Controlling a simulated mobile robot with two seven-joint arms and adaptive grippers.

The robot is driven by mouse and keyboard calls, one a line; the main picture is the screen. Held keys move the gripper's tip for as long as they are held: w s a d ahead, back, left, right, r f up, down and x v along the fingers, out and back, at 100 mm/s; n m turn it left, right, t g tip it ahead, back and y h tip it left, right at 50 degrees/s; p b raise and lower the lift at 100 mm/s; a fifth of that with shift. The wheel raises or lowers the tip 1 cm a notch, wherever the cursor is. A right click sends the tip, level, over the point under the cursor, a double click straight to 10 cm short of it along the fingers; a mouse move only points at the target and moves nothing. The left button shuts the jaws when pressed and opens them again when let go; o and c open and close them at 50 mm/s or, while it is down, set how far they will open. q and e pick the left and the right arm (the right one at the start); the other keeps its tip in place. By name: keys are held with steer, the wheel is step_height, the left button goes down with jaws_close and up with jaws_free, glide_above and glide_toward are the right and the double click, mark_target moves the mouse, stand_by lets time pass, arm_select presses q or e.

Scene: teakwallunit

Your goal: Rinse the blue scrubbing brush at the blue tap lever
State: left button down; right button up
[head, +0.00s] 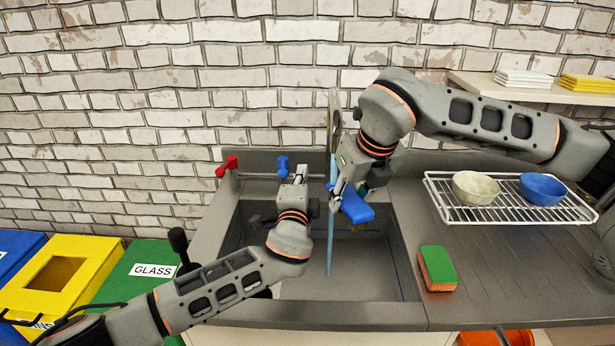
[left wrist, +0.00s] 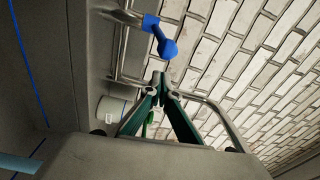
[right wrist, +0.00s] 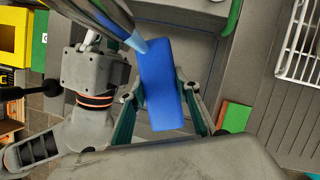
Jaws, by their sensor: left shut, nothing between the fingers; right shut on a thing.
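The blue tap lever (head: 283,166) stands at the back of the sink; it also shows in the left wrist view (left wrist: 161,37). My left gripper (head: 301,175) is shut and empty just beside the lever; its fingertips (left wrist: 157,80) are a little apart from it. My right gripper is shut on the blue scrubbing brush (head: 356,206), holding it above the sink basin. In the right wrist view the blue brush block (right wrist: 160,85) lies between the fingers. A light blue water stream (head: 331,235) falls into the basin right beside the brush and seems to meet its edge in the right wrist view (right wrist: 136,42).
A red tap lever (head: 228,166) is left of the blue one. A green and orange sponge (head: 437,268) lies on the counter right of the basin. A wire rack (head: 510,212) holds a pale bowl (head: 476,188) and a blue bowl (head: 543,189). Coloured bins stand at the left.

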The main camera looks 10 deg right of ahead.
arm_select(q)
steer(key=shift+a, duration=1.25)
arm_select(e)
steer(key=shift+a, duration=0.1)
arm_select(q)
steer(key=shift+s+a+f+h, duration=0.1)
steer(key=shift+f+h, duration=0.15)
steer(key=shift+h, duration=0.05)
